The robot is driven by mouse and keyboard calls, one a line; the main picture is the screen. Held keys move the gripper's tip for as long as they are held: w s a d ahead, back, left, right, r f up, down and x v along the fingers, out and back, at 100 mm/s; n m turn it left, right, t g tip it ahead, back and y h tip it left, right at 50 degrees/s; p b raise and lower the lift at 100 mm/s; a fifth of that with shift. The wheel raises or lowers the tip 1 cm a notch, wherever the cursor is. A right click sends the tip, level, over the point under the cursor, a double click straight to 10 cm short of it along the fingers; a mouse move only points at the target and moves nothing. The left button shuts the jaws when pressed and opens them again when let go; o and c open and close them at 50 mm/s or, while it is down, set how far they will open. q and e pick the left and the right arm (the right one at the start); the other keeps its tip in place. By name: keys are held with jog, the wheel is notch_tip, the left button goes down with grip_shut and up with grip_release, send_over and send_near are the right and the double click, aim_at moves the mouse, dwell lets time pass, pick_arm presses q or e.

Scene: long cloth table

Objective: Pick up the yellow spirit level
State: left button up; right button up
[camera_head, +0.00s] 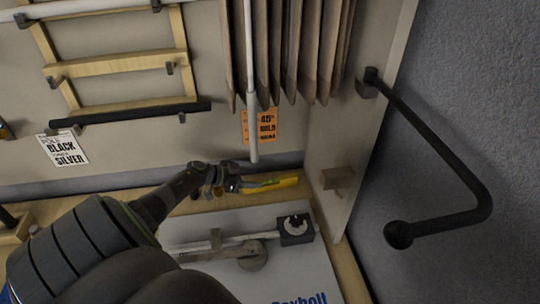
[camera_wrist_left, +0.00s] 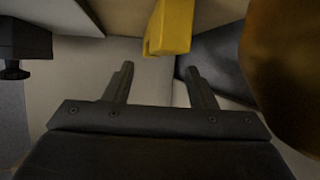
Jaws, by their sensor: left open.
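The yellow spirit level (camera_head: 284,183) lies on the narrow wooden ledge at the foot of the display board in the head view, with a small green patch near its left end. My left gripper (camera_head: 232,182) is at its left end. In the left wrist view the level's yellow end (camera_wrist_left: 168,30) shows just beyond and slightly right of the gap between the two open fingers (camera_wrist_left: 160,72). The gap is empty, and the level's far part runs out of frame. My right gripper is in neither view.
A white rod (camera_head: 251,90) hangs down just above the gripper. A board with a dark block fitting (camera_head: 296,229) lies in front of the level. A wooden side panel (camera_head: 336,180) stands close right, with a black bent bar (camera_head: 440,140) beyond. Brown slats (camera_head: 290,50) hang above.

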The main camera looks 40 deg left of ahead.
aim_at(268, 180)
pick_arm(q)
jog(key=shift+w+d+f, duration=0.1)
jog(key=shift+w+d, duration=0.15)
jog(key=shift+w, duration=0.05)
jog(key=shift+w+d+f+b, duration=0.15)
jog(key=shift+w+d+b, duration=0.1)
jog(key=shift+b, duration=0.15)
jog(key=b+x, duration=0.2)
jog(key=x, duration=0.1)
jog(key=shift+d+f, duration=0.2)
jog(key=shift+w+d+f+b, duration=0.15)
jog(key=shift+w+d+b, duration=0.05)
jog(key=shift+w+b, duration=0.3)
jog(key=shift+s, duration=0.1)
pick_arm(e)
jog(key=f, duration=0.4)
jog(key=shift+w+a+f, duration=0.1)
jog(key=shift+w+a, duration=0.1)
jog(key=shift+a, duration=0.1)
pick_arm(q)
grip_shut()
